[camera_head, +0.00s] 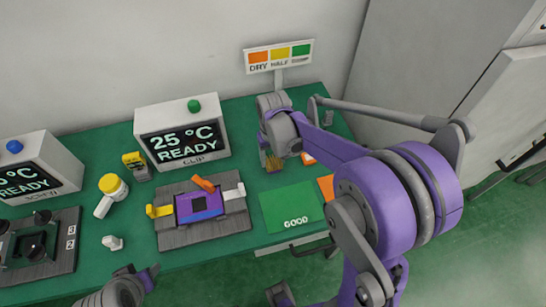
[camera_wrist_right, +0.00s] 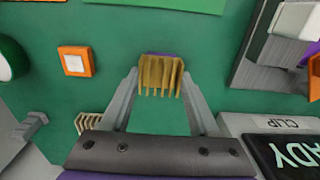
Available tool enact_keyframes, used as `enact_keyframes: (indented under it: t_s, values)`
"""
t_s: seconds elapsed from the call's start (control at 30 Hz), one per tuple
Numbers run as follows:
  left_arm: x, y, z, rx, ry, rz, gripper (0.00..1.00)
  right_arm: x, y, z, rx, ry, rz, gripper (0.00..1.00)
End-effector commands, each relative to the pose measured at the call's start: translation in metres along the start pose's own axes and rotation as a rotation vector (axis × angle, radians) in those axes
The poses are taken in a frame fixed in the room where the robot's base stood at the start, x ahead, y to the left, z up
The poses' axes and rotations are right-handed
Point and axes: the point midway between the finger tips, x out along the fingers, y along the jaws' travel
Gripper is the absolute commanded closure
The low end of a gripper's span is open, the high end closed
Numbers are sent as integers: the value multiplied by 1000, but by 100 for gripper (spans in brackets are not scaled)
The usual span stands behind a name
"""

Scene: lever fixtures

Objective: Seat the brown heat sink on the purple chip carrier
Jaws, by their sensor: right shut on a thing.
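The brown heat sink (camera_wrist_right: 160,76), with its row of fins, is between the fingers of my right gripper (camera_wrist_right: 158,88), which is shut on it. In the head view, the heat sink (camera_head: 271,162) is partly hidden by my right gripper (camera_head: 273,150), right of the clip machine. A thin purple edge shows on the heat sink in the wrist view. The purple chip carrier (camera_head: 198,206) lies in a grey fixture (camera_head: 218,228) at the middle of the table, apart from the heat sink. My left gripper (camera_head: 150,272) shows only partly at the lower left; its jaws are unclear.
Yellow (camera_head: 159,211), orange (camera_head: 203,184) and white (camera_head: 235,192) levers surround the carrier. The clip machine (camera_head: 182,142) stands behind, reading 25 °C READY. A green GOOD mat (camera_head: 292,208) lies right of the fixture. Another finned piece (camera_wrist_right: 88,122) lies near my right gripper.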

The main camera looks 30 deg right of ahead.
Motion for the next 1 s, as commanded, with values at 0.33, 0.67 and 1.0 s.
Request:
enact_keyframes:
  t_s: [0.33,0.67,1.0]
  values:
    - [2,0,2,0,-1,0,50,3,0,0,0,0,0,94]
    - [2,0,2,0,-1,0,50,3,0,0,0,0,0,4]
    - [2,0,2,0,-1,0,50,3,0,0,0,0,0,0]
